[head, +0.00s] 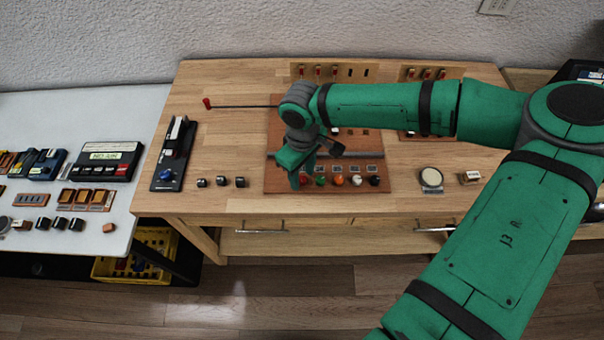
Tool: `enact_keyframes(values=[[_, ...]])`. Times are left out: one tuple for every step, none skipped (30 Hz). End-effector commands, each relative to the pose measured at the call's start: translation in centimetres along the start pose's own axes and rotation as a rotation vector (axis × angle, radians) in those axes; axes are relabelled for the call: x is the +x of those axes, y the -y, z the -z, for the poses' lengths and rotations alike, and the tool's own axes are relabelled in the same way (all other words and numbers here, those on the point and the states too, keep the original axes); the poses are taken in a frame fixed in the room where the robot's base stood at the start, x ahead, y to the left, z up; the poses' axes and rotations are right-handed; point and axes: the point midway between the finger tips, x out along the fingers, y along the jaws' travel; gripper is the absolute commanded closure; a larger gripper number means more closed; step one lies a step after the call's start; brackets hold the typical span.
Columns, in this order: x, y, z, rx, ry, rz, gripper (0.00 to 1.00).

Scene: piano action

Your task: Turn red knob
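A wooden panel (282,115) lies on the table with a row of small round knobs along its front edge. From the right these are black (375,181), white (357,180), orange-red (338,180) and green (320,181). At the left end of the row a knob, perhaps red, is mostly hidden by my gripper. My green gripper (296,177) points down over this left end, very close to it. I cannot tell whether it touches the knob, or how far apart its fingers are.
A thin rod with a red tip (207,103) sticks out left of the panel. A dark device with a blue knob (167,175) and several black knobs (221,182) stand to the left. A round pale button (431,177) and a small block (469,177) are to the right.

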Motion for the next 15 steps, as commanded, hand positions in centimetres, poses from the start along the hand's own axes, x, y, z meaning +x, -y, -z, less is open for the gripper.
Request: enact_keyframes(values=[[0.29,0.0,-0.01,0.0,0.0,0.0,0.61],[0.39,-0.01,0.0,0.0,0.0,0.0,0.61],[0.49,-0.02,-0.01,0.0,0.0,-0.001,0.61],[0.54,-0.03,-0.01,0.0,0.0,-0.001,0.61],[0.57,-0.03,-0.01,0.0,0.0,-0.001,0.61],[0.59,-0.03,-0.01,0.0,0.0,-0.001,0.61],[0.59,-0.02,-0.01,0.0,0.0,-0.001,0.61],[0.59,-0.02,-0.01,0.0,0.0,-0.001,0.61],[0.59,-0.02,-0.01,0.0,0.0,-0.001,0.61],[0.58,-0.02,-0.01,0.0,0.0,-0.001,0.61],[0.58,-0.01,-0.01,0.0,0.0,-0.001,0.61],[0.58,-0.01,-0.01,0.0,0.0,-0.001,0.68],[0.58,-0.01,-0.01,0.0,0.0,0.0,0.76],[0.58,-0.01,-0.01,0.0,0.0,0.0,0.83],[0.57,-0.01,-0.01,0.0,0.0,0.0,0.92]])
